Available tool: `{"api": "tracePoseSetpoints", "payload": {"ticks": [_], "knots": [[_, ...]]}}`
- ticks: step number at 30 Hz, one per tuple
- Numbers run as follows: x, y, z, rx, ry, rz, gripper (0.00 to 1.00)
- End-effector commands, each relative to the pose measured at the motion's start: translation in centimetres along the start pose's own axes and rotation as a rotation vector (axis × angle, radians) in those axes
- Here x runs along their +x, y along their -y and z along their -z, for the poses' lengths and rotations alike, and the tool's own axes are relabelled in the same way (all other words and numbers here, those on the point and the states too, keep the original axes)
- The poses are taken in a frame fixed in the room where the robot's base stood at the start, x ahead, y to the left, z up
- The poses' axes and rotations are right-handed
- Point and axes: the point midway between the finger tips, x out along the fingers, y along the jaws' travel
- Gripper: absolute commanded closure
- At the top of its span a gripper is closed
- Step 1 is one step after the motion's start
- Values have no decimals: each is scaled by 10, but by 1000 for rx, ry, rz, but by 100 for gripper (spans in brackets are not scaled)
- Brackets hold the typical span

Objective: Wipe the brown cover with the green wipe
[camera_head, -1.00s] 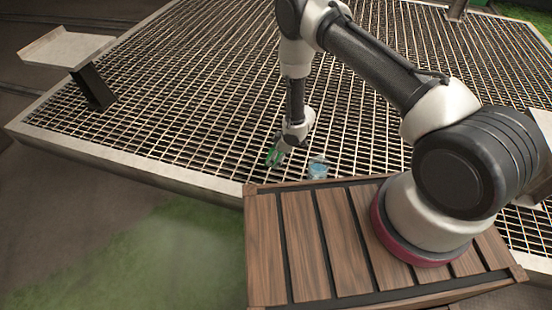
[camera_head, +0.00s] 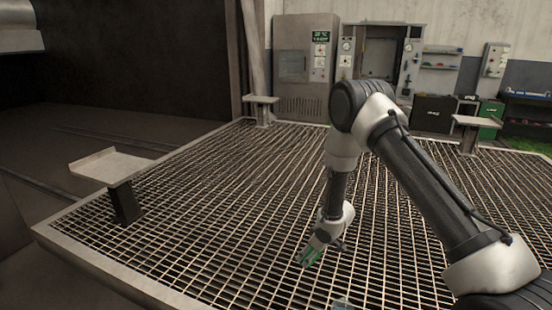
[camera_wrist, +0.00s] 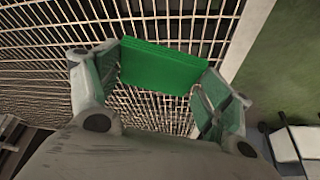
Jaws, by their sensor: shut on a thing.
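The green wipe (camera_wrist: 160,66) is a flat green block held between the two fingers of my gripper (camera_wrist: 157,86) in the wrist view. In the head view, my gripper (camera_head: 309,256) points down over the metal grating (camera_head: 200,220), with a bit of the green wipe (camera_head: 312,258) showing at its fingers. My gripper is shut on the wipe. The wipe appears above the grating; I cannot tell the exact gap. I cannot pick out a brown cover in either current view.
A small pale-blue clear object (camera_head: 342,304) shows at the bottom edge of the head view. Raised plates on posts stand on the grating at left (camera_head: 108,164), back (camera_head: 261,99) and right (camera_head: 477,121). A grey cabinet (camera_head: 303,75) and shelves (camera_head: 438,60) stand behind.

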Motion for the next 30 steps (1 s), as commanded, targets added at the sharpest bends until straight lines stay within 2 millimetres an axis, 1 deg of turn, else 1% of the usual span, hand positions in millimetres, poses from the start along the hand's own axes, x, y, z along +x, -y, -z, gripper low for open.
{"api": "tracePoseSetpoints", "payload": {"ticks": [1, 2, 3, 5, 6, 9, 12, 15, 18, 22, 24, 30], "knots": [[-29, -15, 7, 62, -7, -30, 40], [-45, -22, 9, 102, -5, -46, 40], [-67, -32, 10, 158, -5, -68, 40], [-98, -44, 11, 237, -4, -100, 40], [-117, -52, 11, 287, -4, -120, 40], [-157, -65, 7, 393, -2, -162, 40], [-189, -74, 3, 478, -2, -196, 40], [-215, -81, -3, 550, 0, -225, 40], [-236, -86, -8, 610, 0, -248, 40], [-245, -87, -11, 637, 2, -257, 40], [-260, -90, -14, 671, 3, -269, 40], [-273, -92, -20, 714, 7, -285, 40]]}}
